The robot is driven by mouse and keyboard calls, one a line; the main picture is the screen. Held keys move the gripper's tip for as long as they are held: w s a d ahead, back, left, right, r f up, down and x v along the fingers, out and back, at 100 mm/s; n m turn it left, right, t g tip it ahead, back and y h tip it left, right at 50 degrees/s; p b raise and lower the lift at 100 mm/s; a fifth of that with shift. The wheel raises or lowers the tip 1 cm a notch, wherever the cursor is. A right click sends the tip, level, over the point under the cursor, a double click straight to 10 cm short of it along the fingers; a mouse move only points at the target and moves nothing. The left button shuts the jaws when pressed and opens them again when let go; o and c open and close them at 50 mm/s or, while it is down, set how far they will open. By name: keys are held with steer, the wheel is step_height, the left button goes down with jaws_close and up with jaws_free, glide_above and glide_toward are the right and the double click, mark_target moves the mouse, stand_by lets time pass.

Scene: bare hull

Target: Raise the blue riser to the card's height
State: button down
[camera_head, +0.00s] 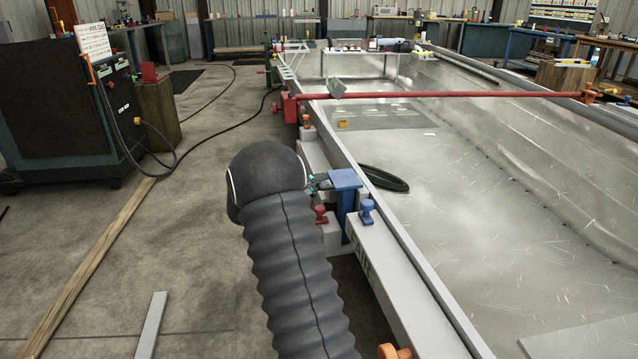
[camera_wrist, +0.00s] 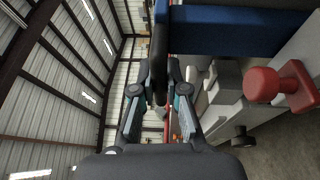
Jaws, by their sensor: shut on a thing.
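The blue riser (camera_head: 345,182) has a flat top plate on an upright post, at the hull's near side rail in the head view. It also shows large at the top right of the wrist view (camera_wrist: 235,32). My gripper (camera_head: 319,183) is at the plate's left edge, partly hidden behind my arm. In the wrist view its fingers (camera_wrist: 161,88) close on the dark edge strip of the riser. A white card (camera_head: 93,41) with print stands on the dark machine at the left; most of its text is too small to read.
A red knob (camera_head: 321,214) and a blue knob (camera_head: 366,211) stand close by the riser. A red bar (camera_head: 440,95) crosses the hull farther back. A dark coil (camera_head: 384,179) lies inside the hull. Beams lie on the floor at left.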

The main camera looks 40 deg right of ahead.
step_height(320, 180, up, 7)
steer(key=shift+r, duration=0.1)
steer(key=c, duration=1.2)
jaws_free()
steer(key=a, duration=0.4)
steer(key=w+a, duration=0.1)
steer(key=a, duration=0.3)
steer(key=w+a+f, duration=0.1)
steer(key=a, duration=0.2)
steer(key=shift+a, duration=0.4)
